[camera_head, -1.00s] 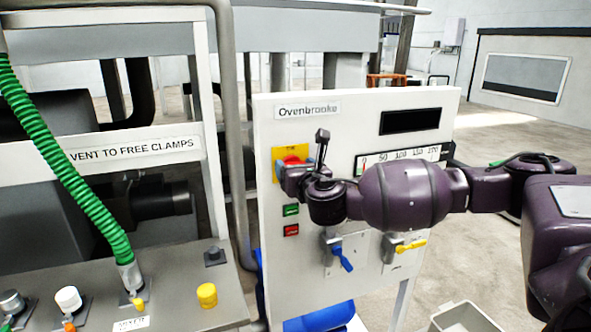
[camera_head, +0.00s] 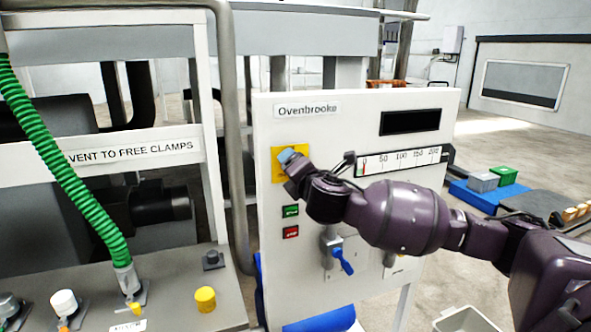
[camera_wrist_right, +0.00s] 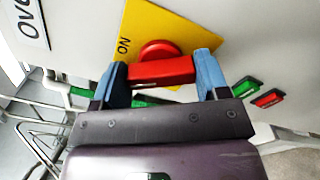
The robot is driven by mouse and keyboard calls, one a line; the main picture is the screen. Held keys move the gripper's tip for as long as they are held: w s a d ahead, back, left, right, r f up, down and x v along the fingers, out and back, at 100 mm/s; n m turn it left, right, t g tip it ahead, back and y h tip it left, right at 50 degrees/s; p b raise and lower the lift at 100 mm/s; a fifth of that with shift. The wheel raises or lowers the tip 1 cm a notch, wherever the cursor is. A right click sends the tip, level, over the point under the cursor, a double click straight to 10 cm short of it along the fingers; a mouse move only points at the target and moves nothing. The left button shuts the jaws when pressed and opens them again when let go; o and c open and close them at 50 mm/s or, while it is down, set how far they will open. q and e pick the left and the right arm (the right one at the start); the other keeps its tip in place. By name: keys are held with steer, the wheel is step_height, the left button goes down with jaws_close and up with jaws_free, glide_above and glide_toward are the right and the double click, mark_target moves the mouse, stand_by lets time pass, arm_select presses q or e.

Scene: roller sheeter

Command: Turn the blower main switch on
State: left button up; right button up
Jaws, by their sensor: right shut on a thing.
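The blower main switch is a red rotary handle on a yellow plate (camera_head: 281,172) on the white Ovenbrooke panel (camera_head: 340,105). In the wrist view the red handle (camera_wrist_right: 160,71) lies crosswise between the two blue fingertips of my right gripper (camera_wrist_right: 163,76), which is shut on it. A round red hub shows behind it, with lettering beside it on the yellow plate. In the head view my right gripper (camera_head: 290,158) covers the handle; only a blue fingertip shows against the plate. My left gripper is not in view.
Below the switch are a green button (camera_head: 290,211) and a red button (camera_head: 290,232). A blue lever (camera_head: 342,259) sits below them on the right. The bench (camera_head: 170,310) at left carries a yellow knob (camera_head: 205,298) and a green hose (camera_head: 80,190).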

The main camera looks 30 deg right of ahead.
steer(key=m, duration=0.7)
steer(key=shift+f+p, duration=0.1)
steer(key=shift+p, duration=0.25)
stand_by(0.4)
steer(key=o, duration=0.9)
steer(key=shift+o, duration=0.2)
steer(key=shift+s, duration=0.1)
steer(key=b+v, duration=0.1)
steer(key=v, duration=0.9)
steer(key=shift+s, duration=0.35)
